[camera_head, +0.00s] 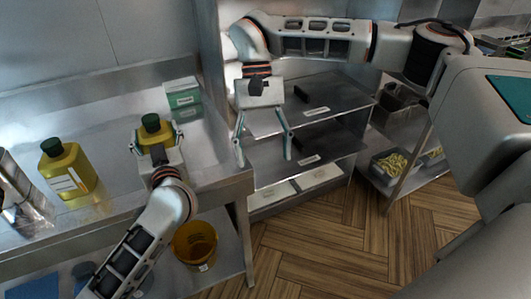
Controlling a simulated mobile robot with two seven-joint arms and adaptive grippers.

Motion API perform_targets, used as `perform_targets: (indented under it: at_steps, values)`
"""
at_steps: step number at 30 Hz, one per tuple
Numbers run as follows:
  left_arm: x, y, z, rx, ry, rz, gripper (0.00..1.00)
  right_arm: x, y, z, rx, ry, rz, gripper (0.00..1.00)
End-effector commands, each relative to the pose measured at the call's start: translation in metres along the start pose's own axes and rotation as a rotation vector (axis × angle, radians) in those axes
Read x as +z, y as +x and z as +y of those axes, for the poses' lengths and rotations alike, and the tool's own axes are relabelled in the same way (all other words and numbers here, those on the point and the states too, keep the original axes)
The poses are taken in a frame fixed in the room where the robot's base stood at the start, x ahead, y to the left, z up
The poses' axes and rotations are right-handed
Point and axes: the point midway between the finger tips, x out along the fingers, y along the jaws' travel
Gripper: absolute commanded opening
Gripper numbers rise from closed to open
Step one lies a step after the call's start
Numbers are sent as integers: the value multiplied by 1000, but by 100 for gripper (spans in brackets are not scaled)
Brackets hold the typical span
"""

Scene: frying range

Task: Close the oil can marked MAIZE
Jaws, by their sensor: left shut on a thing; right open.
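A yellow oil can with a dark green cap (151,121) stands on the steel counter, partly hidden by my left gripper (156,139). That gripper is shut on this can, with one finger on each side of it. A second yellow oil can (68,170) with a green cap and a pale label stands further left on the counter. The label is too small to read, and the held can's label is hidden, so I cannot tell which one is marked MAIZE. My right gripper (263,158) is open and empty, pointing down in front of the steel shelves.
Green-and-white boxes (184,97) stand at the counter's back right. A shiny metal container (18,188) is at the left edge. A yellow-brown bucket (195,245) sits on the lower shelf. A steel shelf rack (335,92) stands right of the counter. Counter between the cans is clear.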

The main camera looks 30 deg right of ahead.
Motion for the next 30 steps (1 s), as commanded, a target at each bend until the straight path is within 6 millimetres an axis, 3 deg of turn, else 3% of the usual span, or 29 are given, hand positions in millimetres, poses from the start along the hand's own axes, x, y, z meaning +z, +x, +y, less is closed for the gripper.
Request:
perform_targets:
  at_steps: [1,11,12,14,25,30]
  values:
    - [31,-4,-3,-7,5,-52,4,0,4,2,6,-12,-1,66]
    - [31,-4,-3,-7,5,-52,4,2,5,4,12,-28,-1,66]
    - [31,-4,-3,-7,5,-52,66,1,5,4,11,-28,-1,66]
    - [31,-4,-3,-6,6,-51,82,1,5,4,11,-28,-1,66]
    - [21,-4,-1,-3,0,-38,83,2,3,4,11,-27,-1,66]
    - [21,-20,-1,-3,-1,-38,83,2,3,4,11,-27,-1,66]
